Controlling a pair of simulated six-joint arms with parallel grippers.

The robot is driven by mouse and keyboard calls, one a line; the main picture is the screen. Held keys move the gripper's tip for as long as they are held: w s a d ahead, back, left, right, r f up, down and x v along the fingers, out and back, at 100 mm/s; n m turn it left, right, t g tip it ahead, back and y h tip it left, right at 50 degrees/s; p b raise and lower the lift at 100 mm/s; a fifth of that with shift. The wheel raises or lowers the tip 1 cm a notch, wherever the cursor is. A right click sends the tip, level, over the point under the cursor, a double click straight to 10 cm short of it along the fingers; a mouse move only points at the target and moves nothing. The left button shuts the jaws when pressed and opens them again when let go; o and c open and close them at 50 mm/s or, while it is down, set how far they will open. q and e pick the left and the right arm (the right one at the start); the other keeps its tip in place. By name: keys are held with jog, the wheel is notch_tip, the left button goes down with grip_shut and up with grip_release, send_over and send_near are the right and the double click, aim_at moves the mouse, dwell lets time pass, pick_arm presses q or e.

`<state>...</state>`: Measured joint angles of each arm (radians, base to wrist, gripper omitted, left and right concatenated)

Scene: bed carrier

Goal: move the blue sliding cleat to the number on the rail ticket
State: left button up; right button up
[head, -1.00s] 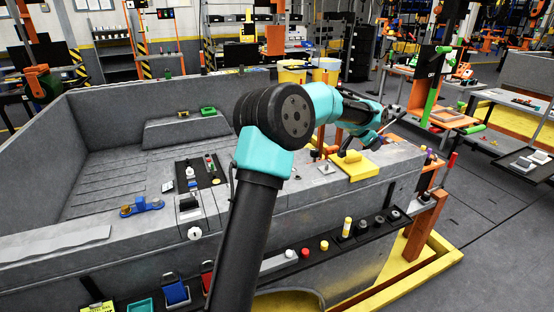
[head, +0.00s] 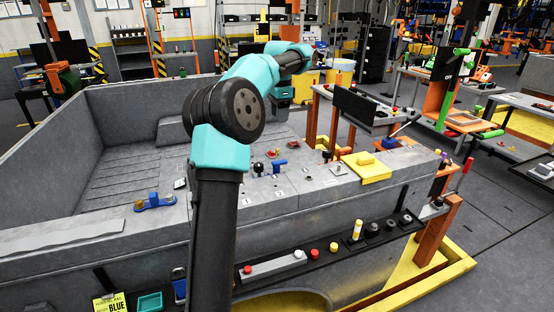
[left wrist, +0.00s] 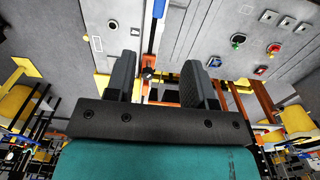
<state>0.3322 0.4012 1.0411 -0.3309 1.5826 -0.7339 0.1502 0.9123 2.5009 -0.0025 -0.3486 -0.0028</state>
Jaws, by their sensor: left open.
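A blue T-shaped piece (head: 280,163) stands on the grey bed wall top in the head view, beside a black knob (head: 258,168); it looks like the cleat, but I cannot be sure. My left gripper (head: 281,110) hangs beyond and above the wall top. In the left wrist view its jaws (left wrist: 158,68) are open, with a dark rail and a blue part (left wrist: 159,8) ahead. My right gripper is not in view.
A yellow block (head: 366,168) lies at the right end. A dark shelf (head: 330,245) with several knobs runs along the front. My left arm covers part of the wall.

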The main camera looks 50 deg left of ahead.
aim_at(280, 161)
pick_arm(q)
jog(key=shift+f, duration=0.1)
notch_tip(280, 161, down, 17)
jog(key=shift+f, duration=0.2)
dwell(0.6)
grip_shut()
dwell(0.5)
